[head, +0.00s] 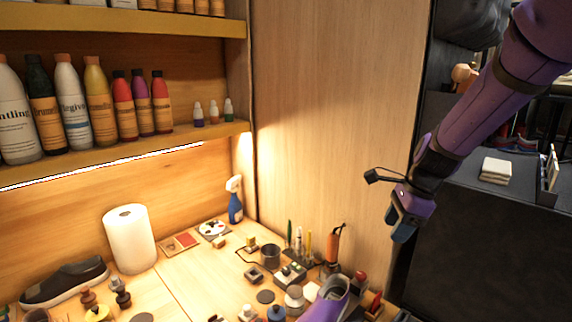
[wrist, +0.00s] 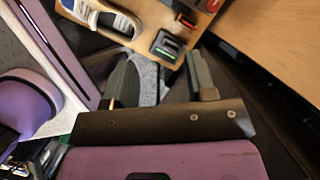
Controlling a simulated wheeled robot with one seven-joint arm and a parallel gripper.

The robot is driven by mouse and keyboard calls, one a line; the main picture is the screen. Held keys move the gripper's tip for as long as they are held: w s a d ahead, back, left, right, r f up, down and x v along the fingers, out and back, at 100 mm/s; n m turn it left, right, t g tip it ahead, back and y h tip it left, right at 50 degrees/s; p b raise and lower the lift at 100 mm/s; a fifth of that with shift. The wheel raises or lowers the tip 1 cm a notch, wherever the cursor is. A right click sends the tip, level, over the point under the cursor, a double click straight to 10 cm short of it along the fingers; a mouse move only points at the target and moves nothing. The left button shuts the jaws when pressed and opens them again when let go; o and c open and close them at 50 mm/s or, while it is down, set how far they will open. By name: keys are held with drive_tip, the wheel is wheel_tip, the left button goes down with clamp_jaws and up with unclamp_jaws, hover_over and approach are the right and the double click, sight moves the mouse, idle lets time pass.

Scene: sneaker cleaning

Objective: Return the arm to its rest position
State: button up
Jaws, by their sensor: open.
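My purple arm reaches in from the upper right of the head view. The gripper is clear of the wooden worktop (head: 190,280), which also shows at the top of the wrist view.
The worktop holds a paper towel roll (head: 129,239), a blue spray bottle (head: 235,200), a dark sneaker (head: 65,282), a purple sneaker (head: 328,299) and several small bottles and tools. Bottles line the shelf (head: 120,158). White folded cloths (head: 496,170) lie on a dark surface at right.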

drive_tip(key=s+d+r+n+t+h, duration=0.1)
drive_tip(key=s+d+r+n, duration=0.1)
drive_tip(key=s+r+n, duration=0.3)
drive_tip(key=s+d+r+n+t+h, duration=0.1)
drive_tip(key=s+r+n, duration=0.4)
drive_tip(key=s, duration=0.6)
drive_tip(key=s+d+r+n+t+h, duration=0.1)
drive_tip(key=s+d+r+n+t, duration=0.1)
drive_tip(key=s+r+n, duration=0.3)
drive_tip(key=shift+s+d+n, duration=0.4)
drive_tip(key=shift+s+n, duration=1.55)
drive_tip(key=shift+n, duration=0.15)
drive_tip(key=shift+w, duration=0.15)
